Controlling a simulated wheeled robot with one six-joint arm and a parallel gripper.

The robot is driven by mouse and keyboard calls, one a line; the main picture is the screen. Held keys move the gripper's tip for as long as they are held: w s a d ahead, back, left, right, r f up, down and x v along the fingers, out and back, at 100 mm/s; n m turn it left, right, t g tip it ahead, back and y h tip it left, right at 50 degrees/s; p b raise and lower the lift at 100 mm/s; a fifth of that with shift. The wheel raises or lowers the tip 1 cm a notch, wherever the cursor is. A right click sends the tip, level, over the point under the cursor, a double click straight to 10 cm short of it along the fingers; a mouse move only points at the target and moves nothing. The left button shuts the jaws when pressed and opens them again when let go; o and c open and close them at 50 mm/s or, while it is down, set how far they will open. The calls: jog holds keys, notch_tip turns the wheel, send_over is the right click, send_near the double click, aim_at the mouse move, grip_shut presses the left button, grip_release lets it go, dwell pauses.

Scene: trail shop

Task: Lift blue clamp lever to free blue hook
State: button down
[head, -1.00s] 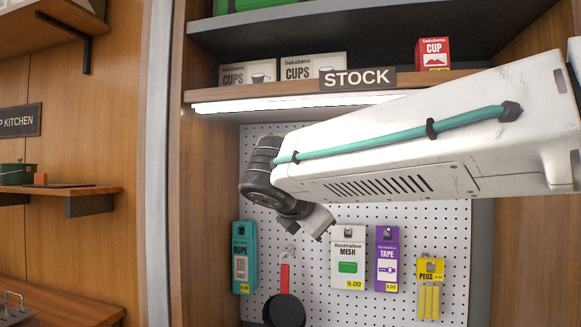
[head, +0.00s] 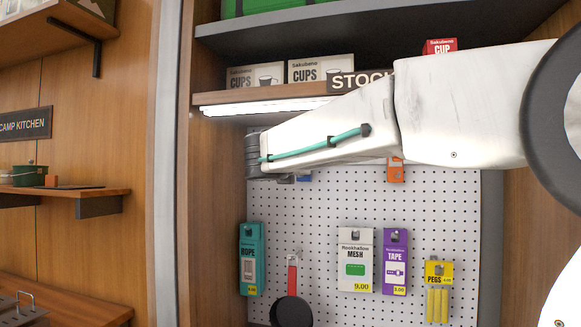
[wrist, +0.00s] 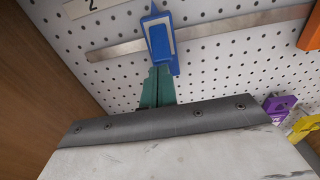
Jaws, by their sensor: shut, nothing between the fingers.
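In the wrist view, a blue clamp (wrist: 159,38) sits on a flat metal rail (wrist: 118,50) across the pegboard. A pale outline runs around its front face, and I cannot tell the lever from the hook. My gripper (wrist: 160,70) has teal fingers that are together and empty. Their tips are at the clamp's lower end; whether they touch it I cannot tell. In the head view only a small blue piece (head: 305,176) shows below my arm, and my gripper is hidden behind the arm.
An orange piece (head: 395,172) is right of the clamp. Below hang a rope pack (head: 250,262), a dark pan (head: 291,311), a mesh pack (head: 355,262), a purple tape pack (head: 395,262) and yellow pegs (head: 437,300). A stock shelf (head: 290,92) is above. A wooden side panel stands left.

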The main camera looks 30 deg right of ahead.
jog(key=shift+w+d, duration=0.2)
jog(key=shift+d, duration=0.05)
